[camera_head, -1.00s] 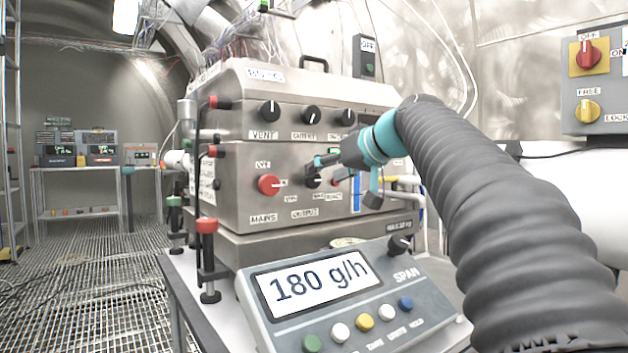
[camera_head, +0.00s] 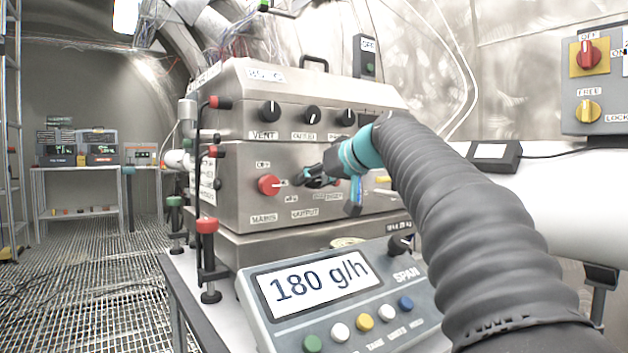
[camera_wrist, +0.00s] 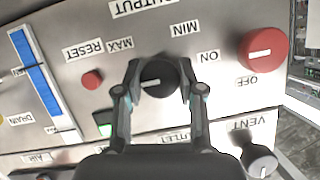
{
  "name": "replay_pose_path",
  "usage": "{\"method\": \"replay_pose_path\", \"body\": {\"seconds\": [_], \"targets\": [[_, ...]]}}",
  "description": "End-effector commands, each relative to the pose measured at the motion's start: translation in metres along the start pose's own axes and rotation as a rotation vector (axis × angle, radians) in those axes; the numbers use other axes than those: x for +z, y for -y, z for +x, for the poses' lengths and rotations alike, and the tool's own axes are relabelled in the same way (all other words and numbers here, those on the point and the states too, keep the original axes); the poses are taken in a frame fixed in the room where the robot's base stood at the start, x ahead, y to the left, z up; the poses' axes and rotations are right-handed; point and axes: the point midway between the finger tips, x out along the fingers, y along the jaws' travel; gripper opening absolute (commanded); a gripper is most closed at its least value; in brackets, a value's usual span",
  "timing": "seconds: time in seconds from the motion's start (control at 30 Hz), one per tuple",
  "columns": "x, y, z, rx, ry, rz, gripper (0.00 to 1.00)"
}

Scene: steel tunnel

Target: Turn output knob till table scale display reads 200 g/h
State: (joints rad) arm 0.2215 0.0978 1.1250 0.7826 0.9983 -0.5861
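The output knob (camera_wrist: 158,80) is round and black with a white mark. In the wrist view, where the panel appears upside down, it sits between the two fingers of my gripper (camera_wrist: 158,72). The fingers flank it with little room; firm contact cannot be made out.
The red mains knob (camera_head: 269,185) is left of my gripper; it also shows in the wrist view (camera_wrist: 264,48). The red reset button (camera_wrist: 92,79) and vent knob (camera_wrist: 259,163) are nearby. Red and green clamps (camera_head: 207,226) stand at the machine's left edge.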

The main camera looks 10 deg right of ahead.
Motion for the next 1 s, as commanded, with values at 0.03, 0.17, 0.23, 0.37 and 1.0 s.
{"method": "replay_pose_path", "body": {"seconds": [0.03, 0.17, 0.23, 0.37, 1.0], "targets": [[-0.0001, 0.0003, 0.0, -0.001, 0.0, 0.0, 0.03], [-0.0006, -0.0001, -0.0002, -0.012, 0.0, 0.028, 0.03], [-0.0008, -0.0003, -0.0004, -0.03, 0.001, 0.072, 0.03], [-0.0009, 0.0, -0.0004, -0.062, -0.001, 0.147, 0.03], [-0.0002, -0.0002, -0.0006, -0.063, 0.0, 0.149, 0.64]]}}
